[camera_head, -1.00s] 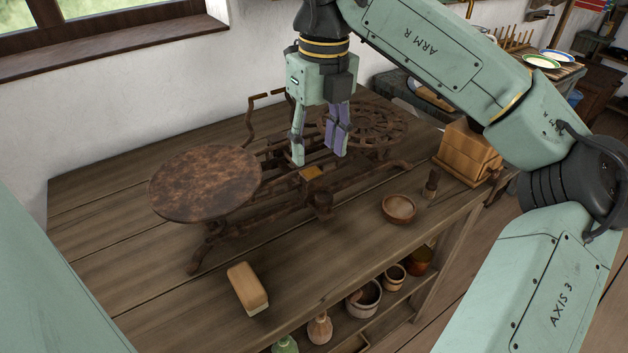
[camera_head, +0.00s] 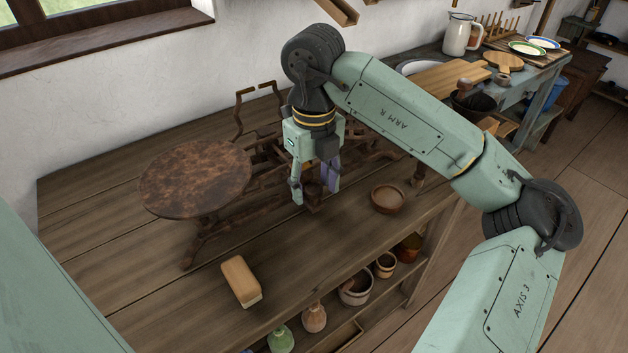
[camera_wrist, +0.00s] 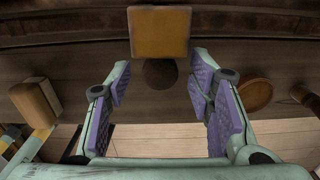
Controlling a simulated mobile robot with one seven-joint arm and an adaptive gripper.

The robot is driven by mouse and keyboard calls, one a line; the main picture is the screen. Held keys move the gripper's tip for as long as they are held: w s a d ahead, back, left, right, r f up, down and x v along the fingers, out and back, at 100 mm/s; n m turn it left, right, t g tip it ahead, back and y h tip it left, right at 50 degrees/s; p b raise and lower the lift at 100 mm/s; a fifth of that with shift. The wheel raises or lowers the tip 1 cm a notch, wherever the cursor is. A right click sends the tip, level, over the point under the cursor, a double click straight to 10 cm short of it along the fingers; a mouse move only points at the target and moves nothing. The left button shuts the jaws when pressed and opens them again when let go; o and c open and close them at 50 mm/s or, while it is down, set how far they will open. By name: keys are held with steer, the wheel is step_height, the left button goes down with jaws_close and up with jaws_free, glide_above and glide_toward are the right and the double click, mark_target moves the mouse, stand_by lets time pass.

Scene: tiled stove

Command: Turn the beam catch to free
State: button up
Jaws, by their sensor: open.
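A rusty iron beam scale stands on the wooden table, with a wide round pan (camera_head: 195,178) at its left. At its front middle, a yellow-brown square plate (camera_wrist: 160,32) shows at the top of the wrist view. Below it is a dark rounded piece (camera_wrist: 160,73), also visible between my fingers in the head view (camera_head: 313,193). I cannot tell which part is the beam catch or how it is set. My gripper (camera_head: 315,196) points down at the scale's front, open, its purple-padded fingers (camera_wrist: 163,98) apart on either side of the dark piece. Contact is unclear.
A wooden block (camera_head: 241,282) lies at the table's front left. A small wooden bowl (camera_head: 387,198) stands right of my gripper. My arm hides the scale's right part. Pots stand on the shelf below (camera_head: 357,289). The front left tabletop is mostly clear.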

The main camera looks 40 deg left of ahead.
steer(key=shift+c, duration=0.4)
jaws_close()
steer(key=shift+m+b, duration=0.3)
steer(key=shift+b, duration=0.1)
steer(key=shift+w+f+m+b, duration=0.1)
steer(key=shift+m+b, duration=0.65)
steer(key=shift+m, duration=0.15)
steer(key=shift+m+b, duration=1.1)
steer(key=shift+m, duration=0.6)
steer(key=shift+o, duration=0.4)
jaws_free()
